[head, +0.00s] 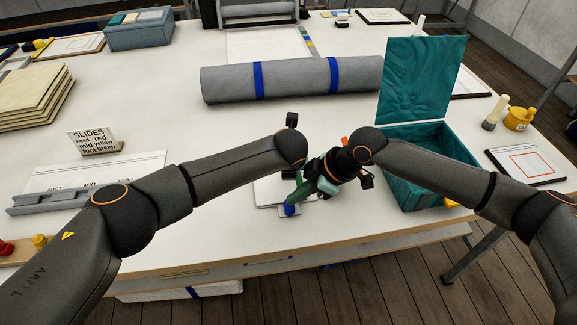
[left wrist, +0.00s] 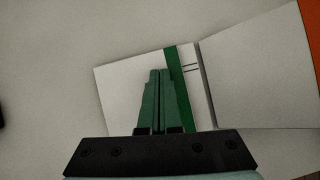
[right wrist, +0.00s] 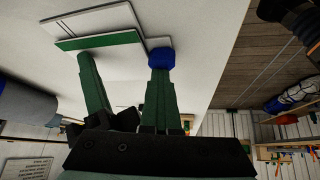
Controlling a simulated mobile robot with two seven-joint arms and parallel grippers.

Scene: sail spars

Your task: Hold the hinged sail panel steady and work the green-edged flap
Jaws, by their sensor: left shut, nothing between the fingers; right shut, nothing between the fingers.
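The white sail panel (head: 268,190) lies flat near the table's front edge, largely covered by my arms. In the left wrist view its flap (left wrist: 122,85) has a green edge (left wrist: 180,85), with a larger white sheet (left wrist: 262,70) beside it across a dark gap. My left gripper (left wrist: 158,72) is shut, its tips over the flap beside the green edge; contact cannot be told. My right gripper (head: 292,204) is shut, its tips at a blue knob (right wrist: 160,58) beside the panel. The left fingers also show in the right wrist view, close to the right ones.
A grey roll (head: 220,84) with blue bands lies behind my grippers. An open teal box (head: 400,190) stands close on the right. A grey rail (head: 60,198) and a SLIDES sign (head: 93,140) are at the left.

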